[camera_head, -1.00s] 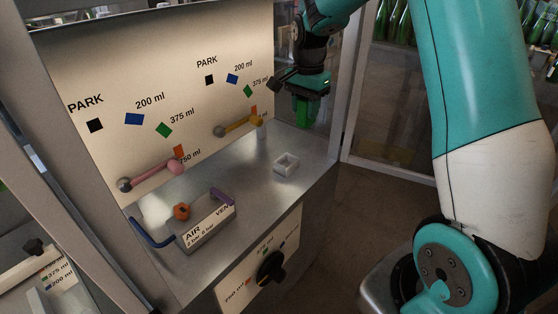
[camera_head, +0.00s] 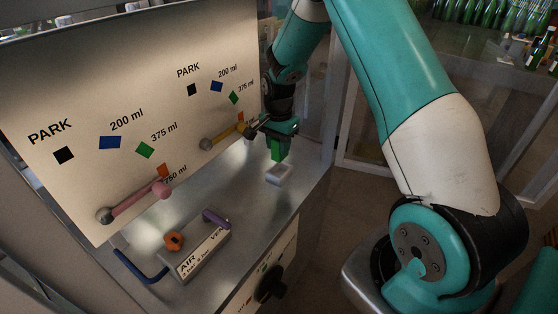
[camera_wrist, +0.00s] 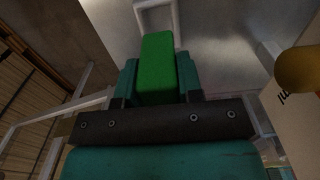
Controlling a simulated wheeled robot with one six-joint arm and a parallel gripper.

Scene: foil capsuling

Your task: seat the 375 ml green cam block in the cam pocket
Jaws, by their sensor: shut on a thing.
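The green cam block (camera_head: 277,150) is held in my gripper (camera_head: 279,140), just above the white cam pocket (camera_head: 279,175) on the steel worktop. In the wrist view the green block (camera_wrist: 158,70) sits between the two fingers of my gripper (camera_wrist: 160,82). The near edge of the white pocket frame (camera_wrist: 157,8) shows beyond the block's far end at the top. The block looks apart from the pocket, though the head view does not show the gap clearly. The inside of the pocket is mostly hidden.
An air valve block (camera_head: 203,255) with an orange knob (camera_head: 173,240) and purple lever (camera_head: 215,218) stands at the front. The worktop (camera_head: 262,212) between is clear.

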